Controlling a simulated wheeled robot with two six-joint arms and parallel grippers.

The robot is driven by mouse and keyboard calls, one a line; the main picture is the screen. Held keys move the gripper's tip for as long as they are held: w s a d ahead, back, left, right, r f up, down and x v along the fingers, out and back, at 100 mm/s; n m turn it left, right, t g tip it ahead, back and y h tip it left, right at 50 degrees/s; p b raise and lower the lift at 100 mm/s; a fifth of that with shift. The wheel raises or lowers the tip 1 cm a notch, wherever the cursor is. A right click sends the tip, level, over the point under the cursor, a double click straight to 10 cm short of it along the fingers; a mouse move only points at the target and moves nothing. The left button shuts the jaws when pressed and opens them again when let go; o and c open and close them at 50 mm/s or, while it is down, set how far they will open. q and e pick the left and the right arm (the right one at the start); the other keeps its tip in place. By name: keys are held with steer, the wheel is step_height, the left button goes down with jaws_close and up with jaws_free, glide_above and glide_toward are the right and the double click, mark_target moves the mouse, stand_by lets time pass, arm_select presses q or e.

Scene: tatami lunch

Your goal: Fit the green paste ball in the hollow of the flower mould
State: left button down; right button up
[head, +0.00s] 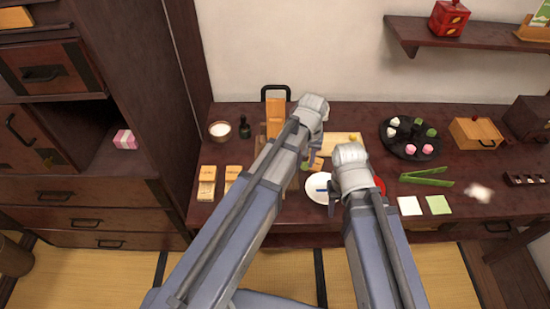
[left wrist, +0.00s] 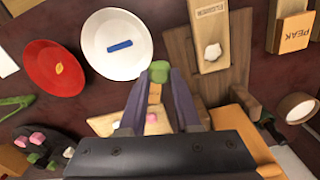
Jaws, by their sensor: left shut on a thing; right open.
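My left gripper (head: 318,146) is shut on the green paste ball (left wrist: 159,69), held between its fingertips in the left wrist view (left wrist: 157,88). In the head view I cannot make out the ball clearly. The flower mould (left wrist: 211,30) is a pale wooden board with "FLOWER" on its label and a whitish hollow; in the left wrist view it lies to the right of the ball, apart from it. In the head view it lies at the left front of the table (head: 232,179). My right gripper (head: 337,197) is open near the white plate; my arm partly hides it.
The peak mould (left wrist: 294,35) lies beside the flower mould. A white plate (left wrist: 100,62) with a blue stick and a red plate (left wrist: 40,80) are near. A white-filled bowl (head: 219,130), dark sweets tray (head: 398,150) and green tongs (head: 427,177) share the table.

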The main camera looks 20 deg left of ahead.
arm_select(q)
steer(key=a+n, duration=0.2)
steer(key=a, duration=0.8)
steer(key=shift+d+f+b, duration=0.15)
steer(key=shift+f+b, duration=2.35)
steer(key=shift+f, duration=0.05)
steer(key=shift+f+b, duration=0.55)
steer(key=c, duration=0.5)
jaws_free()
steer(key=shift+c, duration=0.2)
steer(key=shift+r, duration=0.1)
steer(key=shift+r+p, duration=3.45)
steer(key=shift+p, duration=0.1)
steer(key=s+d+m, duration=0.3)
steer(key=s+d, duration=0.2)
steer(key=s, duration=0.2)
steer(key=s+d+r+m+y+p, duration=0.1)
steer(key=s+d+m, duration=0.2)
steer(key=s+d, duration=0.2)
steer(key=s, duration=0.3)
steer(key=shift+d+r+m, duration=0.15)
steer(key=shift+d+m, duration=0.1)
steer(key=shift+m, duration=0.05)
